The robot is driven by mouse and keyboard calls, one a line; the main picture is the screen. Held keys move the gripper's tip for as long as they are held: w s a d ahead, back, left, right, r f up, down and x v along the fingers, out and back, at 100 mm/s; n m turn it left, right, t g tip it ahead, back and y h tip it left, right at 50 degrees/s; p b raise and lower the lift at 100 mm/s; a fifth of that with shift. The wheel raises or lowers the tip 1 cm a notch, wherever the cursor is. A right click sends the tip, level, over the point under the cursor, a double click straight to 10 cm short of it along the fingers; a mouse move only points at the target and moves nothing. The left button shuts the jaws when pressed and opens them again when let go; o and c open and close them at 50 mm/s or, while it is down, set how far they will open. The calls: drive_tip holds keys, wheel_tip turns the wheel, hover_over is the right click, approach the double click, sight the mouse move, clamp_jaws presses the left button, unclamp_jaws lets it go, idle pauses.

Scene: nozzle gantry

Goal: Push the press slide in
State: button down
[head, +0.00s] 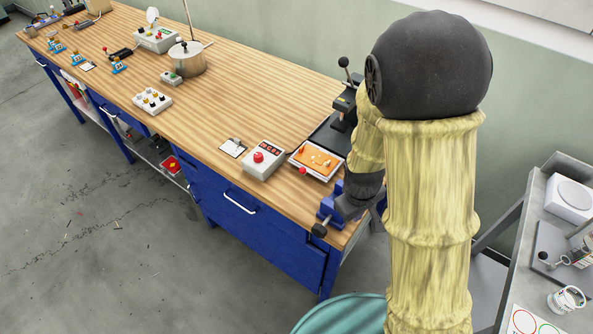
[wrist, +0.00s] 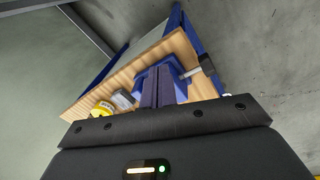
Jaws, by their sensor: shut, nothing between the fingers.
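The press (head: 346,103) is a dark machine with a black ball lever at the back right of the bench, partly hidden by my arm. In front of it a white-framed tray with an orange plate (head: 316,160) and a red knob (head: 302,170) sits toward the bench's front edge; it looks like the slide, drawn out. My gripper's fingers (wrist: 159,80) are shut and empty in the wrist view, pointing toward the blue vise (wrist: 172,66). In the head view my wrist hangs by the bench's right end, beside the vise (head: 328,205), right of and nearer than the tray.
A control box (head: 263,159) with a red button stands left of the tray, with a clipboard (head: 233,147) beside it. A pot (head: 187,58) and a button box (head: 152,101) stand farther left. A grey side table (head: 540,215) is at the right. The floor in front is open.

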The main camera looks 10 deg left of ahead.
drive_tip(key=w+a+f+n+t+h+p, duration=0.1)
drive_tip(key=a+n+t+p, duration=0.3)
drive_tip(key=a+n, duration=0.6)
drive_tip(key=w+a+f+n+t+p, duration=0.2)
drive_tip(key=a+n+p, duration=0.6)
drive_tip(key=n, duration=0.6)
drive_tip(key=shift+w+a+f+n+t+h, duration=0.35)
drive_tip(key=shift+w+a+t, duration=0.35)
drive_tip(key=shift+a+t, duration=0.55)
